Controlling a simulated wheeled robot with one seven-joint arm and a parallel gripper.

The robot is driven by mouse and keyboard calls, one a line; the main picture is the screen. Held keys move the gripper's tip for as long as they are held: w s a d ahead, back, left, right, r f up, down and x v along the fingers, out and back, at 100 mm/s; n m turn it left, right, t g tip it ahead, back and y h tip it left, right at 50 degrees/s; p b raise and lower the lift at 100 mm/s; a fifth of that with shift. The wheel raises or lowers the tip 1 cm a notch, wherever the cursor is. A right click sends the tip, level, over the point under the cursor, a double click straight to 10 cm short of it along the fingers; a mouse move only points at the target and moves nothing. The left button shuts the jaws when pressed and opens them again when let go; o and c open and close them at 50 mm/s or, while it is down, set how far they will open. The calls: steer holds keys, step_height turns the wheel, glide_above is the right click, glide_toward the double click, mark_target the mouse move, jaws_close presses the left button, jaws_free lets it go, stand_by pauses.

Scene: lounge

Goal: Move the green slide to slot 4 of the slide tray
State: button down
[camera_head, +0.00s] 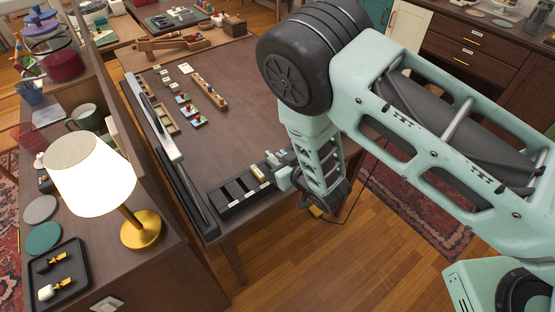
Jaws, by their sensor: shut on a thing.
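The long black slide tray (237,206) lies along the front edge of the brown table. Several dark slots at its left end look empty. A pale yellowish piece (258,173) sits farther right in it, and small light pieces (272,158) show beyond, beside my gripper. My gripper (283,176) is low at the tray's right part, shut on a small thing. My own arm and wrist hide most of the jaws, so I cannot make out what is held. I cannot pick out the green slide or read the slot labels.
A metal-edged bar (160,120) runs along the table's left side. Small coloured pieces (190,108) and a wooden rack (207,89) stand farther back. A lit lamp (90,175) and a small black tray (58,291) are on the left cabinet. The table's middle is clear.

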steer(key=shift+f+b, duration=1.1)
steer(key=shift+f, duration=0.3)
steer(key=c, duration=1.3)
jaws_free()
steer(key=p+v, duration=0.2)
steer(key=v, duration=0.4)
